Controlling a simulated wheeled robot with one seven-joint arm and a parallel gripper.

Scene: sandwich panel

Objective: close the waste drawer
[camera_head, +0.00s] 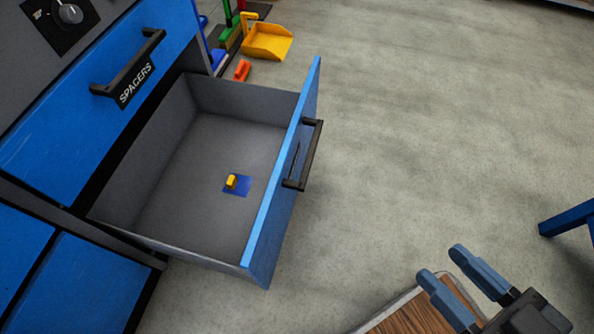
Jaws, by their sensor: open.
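A drawer with a blue front (283,190) and grey inside stands pulled far out of the blue cabinet. Its label is not readable from here, so I cannot confirm that it is the waste drawer. Its black bar handle (308,155) is on the outer side of the front. A blue square piece (238,189) with a small yellow block (231,181) on it lies on the drawer floor. My gripper (452,272) is at the lower right, open and empty, well apart from the drawer and its handle.
Above the open drawer is a shut drawer labelled SPACERS (60,110). A yellow dustpan (267,42) and an orange item (242,70) are on the floor behind. A wooden surface (415,315) lies below my gripper. A blue leg (567,219) stands at right. The floor between is clear.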

